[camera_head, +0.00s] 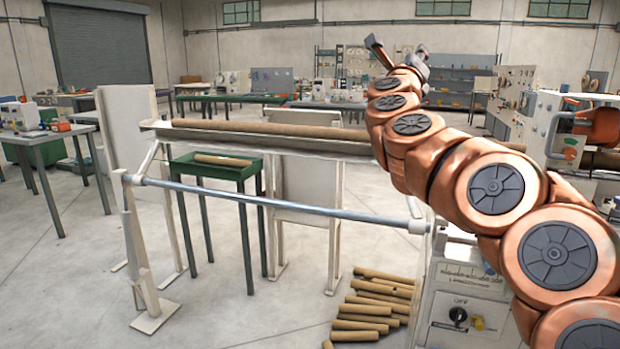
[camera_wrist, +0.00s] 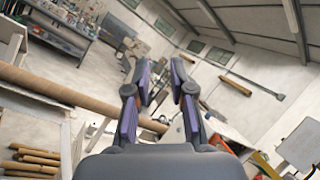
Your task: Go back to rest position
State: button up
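My gripper (camera_head: 396,52) is raised at the end of my copper-coloured arm, above the back right of the winder. In the wrist view my gripper (camera_wrist: 160,85) has its two fingers spread, with nothing between them. The spiral winder has a long metal trough (camera_head: 290,140) with a long brown cardboard tube (camera_head: 270,130) lying in it. A bare metal rod (camera_head: 270,205) runs across the front. The tube also shows in the wrist view (camera_wrist: 70,95), beyond and below the fingers. My arm hides the right end of the trough.
A green tray table (camera_head: 215,167) with a short tube (camera_head: 222,160) stands behind the rod. Several cut tubes (camera_head: 370,310) lie on the floor by the control box (camera_head: 465,300). Workbenches line the left and back. Floor at front left is clear.

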jog(key=s+a+f+n+g+y, duration=0.15)
jog(key=a+f+n+y, duration=0.25)
jog(key=a+n+y, duration=0.5)
jog(key=s+a+f+n+y, duration=0.3)
jog(key=a+f+n+y, duration=0.3)
jog(key=a+n, duration=0.4)
jog(key=s+a+f+n+g+y, duration=0.1)
jog(key=s+f+n+g, duration=0.4)
jog(key=s+f, duration=0.5)
jog(key=s+a+f+n+g, duration=0.1)
jog(key=s+f+n+g, duration=0.45)
jog(key=f, duration=0.85)
jog(key=s+d+f+n+g+h, duration=0.15)
jog(key=s+d+f+g, duration=0.35)
jog(key=s, duration=0.6)
jog(key=s+d+f+n+g+h, duration=0.1)
jog(key=s+d+f+g+h, duration=0.1)
jog(key=s+d+f, duration=0.7)
jog(key=s+d+f+n+g+h, duration=0.1)
jog(key=s+d+f+g+h, duration=0.25)
jog(key=s, duration=0.95)
notch_tip(320, 180, up, 19)
jog(key=y+p, duration=0.1)
jog(key=p, duration=1.7)
jog(key=shift+w+a+f+t+y+p, duration=0.2)
jog(key=shift+w+a+t+y+p, duration=0.15)
jog(key=shift+a, duration=0.1)
jog(key=shift+a, duration=0.1)
